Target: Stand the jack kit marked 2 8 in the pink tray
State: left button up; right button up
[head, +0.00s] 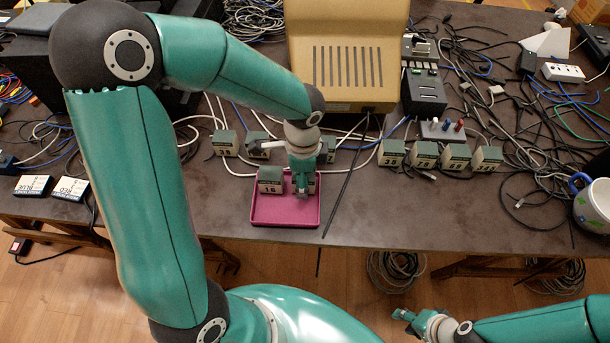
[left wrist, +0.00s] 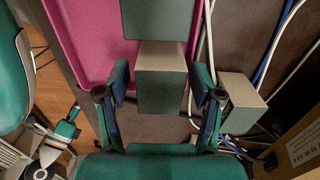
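The pink tray (head: 284,223) lies at the table's front edge; its floor also shows in the left wrist view (left wrist: 92,35). A kit marked 16 (head: 270,182) stands in its left back part. My left gripper (head: 303,190) points down over the tray, right of that kit. In the left wrist view its fingers (left wrist: 160,88) are open, with a gap on each side of a grey-green kit (left wrist: 160,62). This kit stands beside another kit (left wrist: 158,18); its mark is hidden. My right gripper (head: 406,321) is low at the bottom right, far from the tray; its opening is unclear.
Behind the tray stand several kits, one at left (head: 224,145) and one just behind my left gripper (head: 328,150). Another row, including a kit marked 35 (head: 391,154), stands to the right. Cables, a black rod (head: 347,182) and a beige device (head: 347,55) surround them.

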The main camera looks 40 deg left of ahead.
pick_arm(q)
jog(key=shift+r, duration=0.15)
notch_tip(320, 180, up, 12)
jog(key=p, duration=0.1)
jog(key=shift+p, duration=0.35)
dwell(0.5)
